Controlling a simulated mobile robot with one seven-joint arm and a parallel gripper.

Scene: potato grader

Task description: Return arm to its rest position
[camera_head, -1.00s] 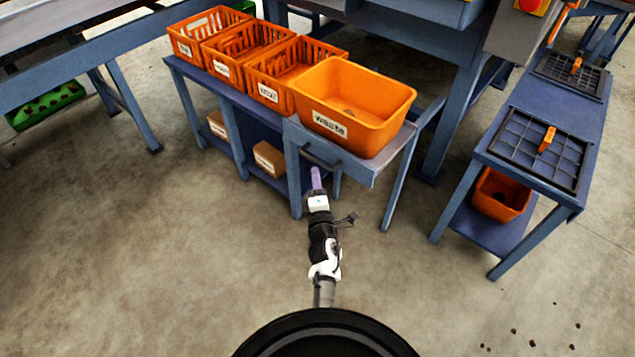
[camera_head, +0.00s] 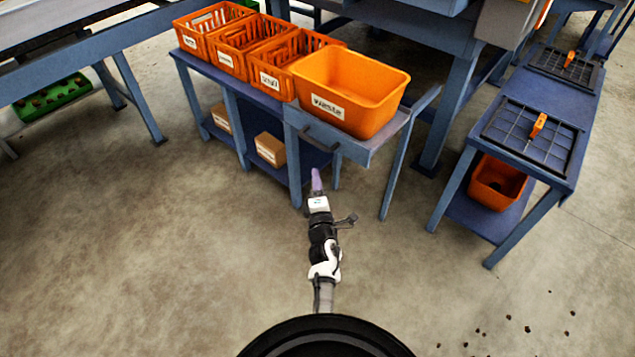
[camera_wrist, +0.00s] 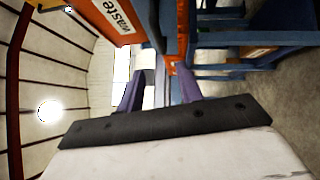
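My arm reaches forward from the bottom centre of the head view. My gripper (camera_head: 316,180) has purple fingers and is in front of the blue bench, near the drawer-like handle below the orange Waste bin (camera_head: 371,115). In the wrist view my gripper (camera_wrist: 161,92) shows its two purple fingers spread apart with nothing held between them. The Waste bin also shows in the wrist view (camera_wrist: 99,22), turned sideways.
The blue bench (camera_head: 368,156) carries several orange crates, with cardboard boxes (camera_head: 270,149) on its lower shelf. A blue table (camera_head: 567,183) at right has black grid trays (camera_head: 550,152) and an orange bin (camera_head: 497,183) below.

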